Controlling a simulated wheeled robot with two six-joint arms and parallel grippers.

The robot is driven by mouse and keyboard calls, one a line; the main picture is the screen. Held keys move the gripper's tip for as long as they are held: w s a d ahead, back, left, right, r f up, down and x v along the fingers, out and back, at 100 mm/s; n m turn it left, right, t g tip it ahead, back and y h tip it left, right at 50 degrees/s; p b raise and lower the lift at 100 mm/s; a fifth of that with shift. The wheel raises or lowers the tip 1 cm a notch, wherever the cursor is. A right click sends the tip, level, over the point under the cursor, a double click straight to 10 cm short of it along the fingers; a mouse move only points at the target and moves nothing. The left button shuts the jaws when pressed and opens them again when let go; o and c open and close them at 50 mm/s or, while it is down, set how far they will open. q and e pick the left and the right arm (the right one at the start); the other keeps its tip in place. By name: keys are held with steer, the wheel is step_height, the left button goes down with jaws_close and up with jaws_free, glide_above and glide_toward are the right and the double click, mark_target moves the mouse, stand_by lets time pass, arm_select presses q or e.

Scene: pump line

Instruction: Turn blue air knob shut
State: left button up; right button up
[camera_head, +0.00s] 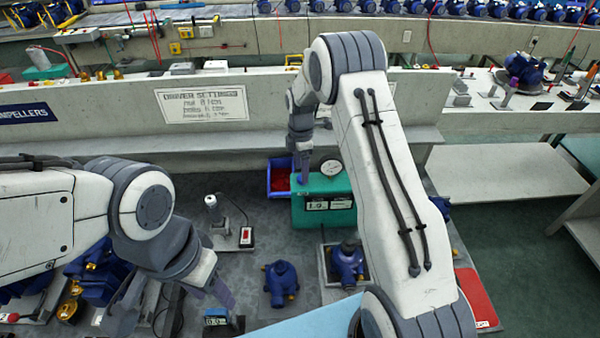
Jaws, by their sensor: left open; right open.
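A green box (328,222) with a round white gauge (331,167) on top and a small front display (317,206) stands on the bench. My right gripper (302,170) points down at the top left of this box, beside the gauge. Blue-violet shows at its fingertips. I cannot tell the blue air knob from the fingers there, or whether they touch it. The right gripper is open. My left gripper (218,290) is open, low over the left part of the bench and away from the green box.
Blue pump housings (281,280) stand in front. A white-topped tool (212,203) stands left. A ledge wall with a driver settings sign (203,105) runs behind. A red mat (476,296) lies right.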

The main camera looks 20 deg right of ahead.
steer(key=shift+f+p, duration=0.35)
steer(key=shift+f, duration=1.4)
jaws_close()
